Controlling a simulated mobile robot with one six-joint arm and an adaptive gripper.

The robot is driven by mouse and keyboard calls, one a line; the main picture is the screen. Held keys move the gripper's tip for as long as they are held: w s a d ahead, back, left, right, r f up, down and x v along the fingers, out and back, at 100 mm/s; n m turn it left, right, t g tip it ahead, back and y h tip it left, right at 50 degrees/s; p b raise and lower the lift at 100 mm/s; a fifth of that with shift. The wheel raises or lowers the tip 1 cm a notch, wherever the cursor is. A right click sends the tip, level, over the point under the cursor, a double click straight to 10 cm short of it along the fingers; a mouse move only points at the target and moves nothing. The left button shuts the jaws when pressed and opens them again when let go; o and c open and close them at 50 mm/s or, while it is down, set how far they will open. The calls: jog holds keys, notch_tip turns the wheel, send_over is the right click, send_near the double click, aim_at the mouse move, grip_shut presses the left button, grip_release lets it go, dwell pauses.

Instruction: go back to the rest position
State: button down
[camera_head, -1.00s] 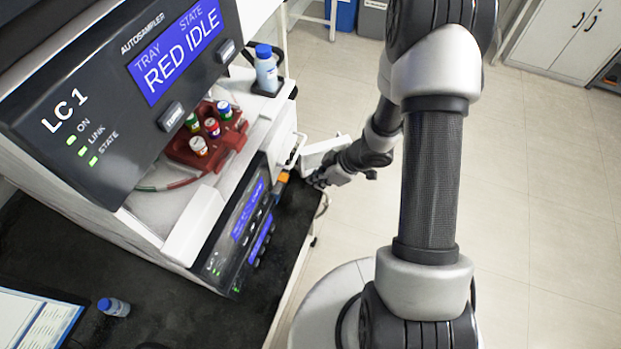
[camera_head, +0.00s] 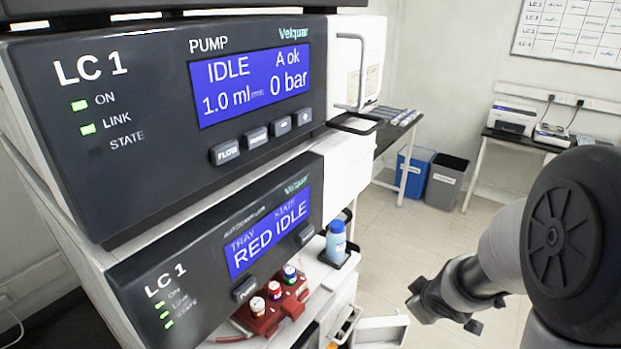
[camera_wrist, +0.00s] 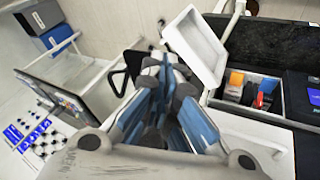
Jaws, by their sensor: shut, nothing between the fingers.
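My gripper (camera_head: 428,302) hangs in the air to the right of the LC 1 stack in the head view, clear of it. In the wrist view its blue-padded fingers (camera_wrist: 165,108) are shut with nothing between them. The LC 1 stack has a pump module (camera_head: 160,120) on top, reading IDLE and 0 bar. The autosampler (camera_head: 215,255) below it reads RED IDLE. A red tray (camera_head: 268,318) with several capped vials sits under the autosampler panel.
A blue-capped bottle (camera_head: 336,241) stands in a holder on the stack's side. A compartment (camera_wrist: 272,88) with orange, red and blue pieces is beside the door. A blue bin (camera_head: 413,172) and a grey bin (camera_head: 447,182) stand at the back. The floor (camera_head: 400,230) between is clear.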

jog(key=s+a+r+m+h, duration=0.15)
jog(key=s+r+m, duration=0.35)
jog(key=s+r, duration=0.65)
jog(key=s+a+r+m+g+y+b, duration=0.1)
jog(key=s+a+r, duration=0.3)
jog(key=s+a, duration=0.5)
jog(key=s+m+y, duration=0.1)
jog(key=s, duration=0.2)
jog(key=shift+g, duration=0.3)
jog(key=shift+d+y, duration=0.1)
jog(key=shift+y, duration=0.15)
